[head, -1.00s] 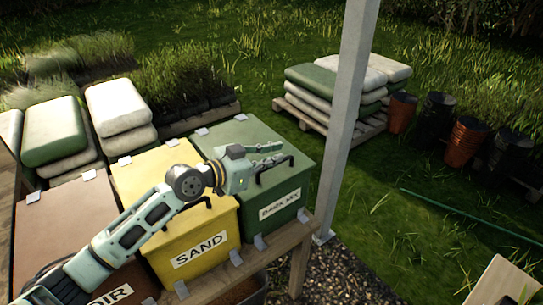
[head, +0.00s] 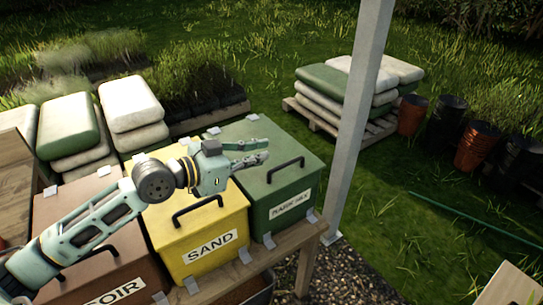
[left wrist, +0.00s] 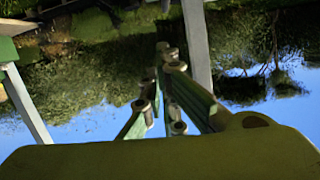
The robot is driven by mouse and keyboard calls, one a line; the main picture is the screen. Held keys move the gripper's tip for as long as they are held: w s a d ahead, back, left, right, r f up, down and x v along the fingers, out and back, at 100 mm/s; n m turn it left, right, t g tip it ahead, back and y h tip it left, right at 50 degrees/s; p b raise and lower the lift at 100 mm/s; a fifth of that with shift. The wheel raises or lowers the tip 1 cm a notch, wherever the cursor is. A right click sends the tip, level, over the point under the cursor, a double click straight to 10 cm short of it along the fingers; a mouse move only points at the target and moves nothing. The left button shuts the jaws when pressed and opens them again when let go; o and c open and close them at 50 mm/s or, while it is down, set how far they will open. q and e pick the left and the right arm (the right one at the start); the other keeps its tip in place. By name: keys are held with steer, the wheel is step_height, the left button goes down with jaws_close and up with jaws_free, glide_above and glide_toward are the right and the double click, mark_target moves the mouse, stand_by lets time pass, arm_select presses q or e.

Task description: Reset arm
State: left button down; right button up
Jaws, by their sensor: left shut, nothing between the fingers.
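My left gripper (head: 265,151) is above the back part of the green bin's lid in the head view, with its fingers pointing right. It is shut and empty. Its fingers also show in the left wrist view (left wrist: 166,58), against grass and sky that appear upside down. The green bin (head: 258,212) has a black handle (head: 286,171), which is free and apart from the fingers. My left arm crosses in front of the yellow SAND bin (head: 178,240) and the brown bin (head: 88,265), partly hiding them. My right gripper is out of view.
The bins stand on a wooden bench (head: 312,229). A grey post (head: 357,130) rises just right of the bench. Stacked sacks (head: 133,104) and potted grasses stand behind the bins. A pallet of sacks and several pots (head: 411,115) stand farther right on grass.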

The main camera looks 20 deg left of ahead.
arm_select(q)
steer(key=s+d+f+n+g+y, duration=0.1)
steer(key=s+d+f+g, duration=0.15)
steer(key=s+f, duration=0.45)
steer(key=s+d+f+g+y, duration=0.1)
steer(key=s+d+f+y, duration=0.15)
steer(key=s+f, duration=0.45)
steer(key=s+a+f+n+g+y, duration=0.2)
steer(key=s+f+n+g+y, duration=0.1)
steer(key=s+f, duration=0.4)
steer(key=s+a+f+n+g+y, duration=0.25)
steer(key=s+f, duration=0.25)
steer(key=s, duration=0.5)
step_height(320, 180, down, 24)
steer(key=g, duration=0.1)
steer(key=s+a+f+g, duration=0.1)
steer(key=s+a+f, duration=0.2)
steer(key=s+f, duration=1.4)
steer(key=shift+s+f, duration=0.4)
steer(key=shift+s, duration=0.05)
steer(key=shift+m, duration=0.25)
